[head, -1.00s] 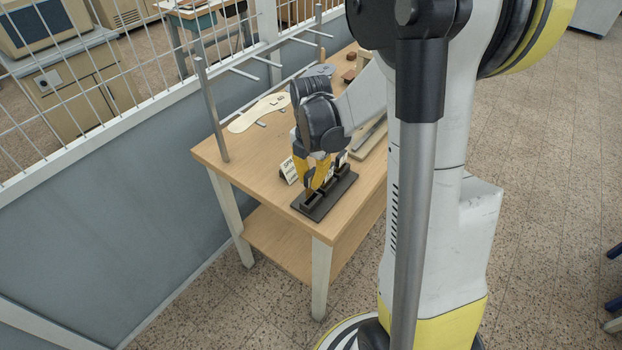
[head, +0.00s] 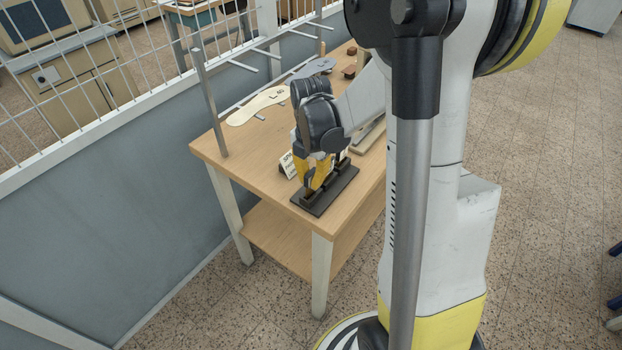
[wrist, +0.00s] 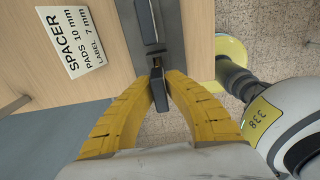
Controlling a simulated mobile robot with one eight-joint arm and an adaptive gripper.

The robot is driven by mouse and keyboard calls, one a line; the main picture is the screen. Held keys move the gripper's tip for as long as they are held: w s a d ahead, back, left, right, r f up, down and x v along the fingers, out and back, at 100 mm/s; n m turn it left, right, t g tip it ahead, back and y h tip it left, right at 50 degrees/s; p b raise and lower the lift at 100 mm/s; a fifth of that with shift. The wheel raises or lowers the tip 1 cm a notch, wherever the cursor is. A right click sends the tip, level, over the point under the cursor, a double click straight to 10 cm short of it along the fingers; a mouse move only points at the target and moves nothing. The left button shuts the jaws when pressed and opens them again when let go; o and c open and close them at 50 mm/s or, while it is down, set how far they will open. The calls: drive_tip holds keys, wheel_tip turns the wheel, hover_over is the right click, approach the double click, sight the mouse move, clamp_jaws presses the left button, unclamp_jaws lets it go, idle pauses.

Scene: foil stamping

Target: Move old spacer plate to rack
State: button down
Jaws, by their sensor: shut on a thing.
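The dark rack (head: 340,190), a long narrow holder with slots, lies near the front corner of the wooden table. In the wrist view it runs up from the fingertips as a dark grey strip (wrist: 169,20). My gripper (head: 313,188), with yellow fingers, points down at the rack's near end. In the wrist view my gripper (wrist: 160,76) is shut on a small dark plate, taken as the old spacer plate (wrist: 160,98). The plate lines up with the rack's slots. The fingers hide much of it, and I cannot tell whether it is seated in a slot.
Pale insole shapes (head: 258,106), a metal post frame (head: 210,105) and small brown blocks (head: 349,72) are farther back on the table (head: 240,150). A mesh fence stands at left.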

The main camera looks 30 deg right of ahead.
drive_tip(key=shift+f+b, duration=0.95)
drive_tip(key=shift+f, duration=0.25)
drive_tip(key=c, duration=1.5)
unclamp_jaws()
drive_tip(key=shift+r, duration=0.1)
wheel_tip(320, 180, up, 12)
drive_tip(key=shift+a, duration=0.1)
